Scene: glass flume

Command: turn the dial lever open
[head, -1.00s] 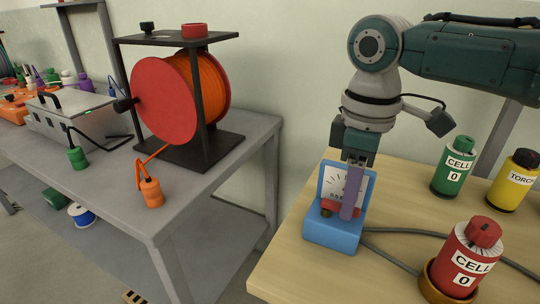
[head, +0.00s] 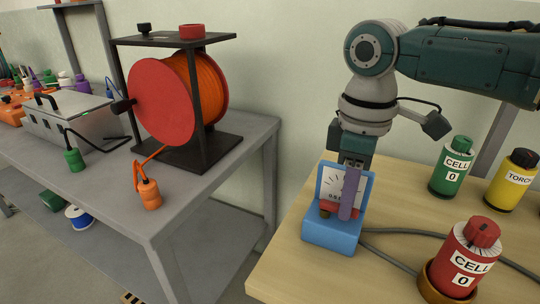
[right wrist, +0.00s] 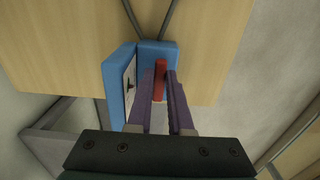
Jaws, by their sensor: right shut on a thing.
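The dial is a blue box (head: 333,235) with a tilted white scale face, standing on the wooden table. A red lever (head: 328,205) lies across the lower part of its face, partly hidden by my finger. My right gripper (head: 348,208) reaches down from above, its purple fingers in front of the face. In the right wrist view the red lever (right wrist: 160,78) sits between the two purple fingertips (right wrist: 161,88), which are shut on it. The blue box (right wrist: 116,85) shows around it there. The lever's pivot is not clear. My left gripper is not in view.
A red cell (head: 470,255) stands in a ring at the table's front, right of the dial. A grey cable (head: 395,232) leaves the dial. A grey bench (head: 215,185) with an orange reel stands left, across a gap.

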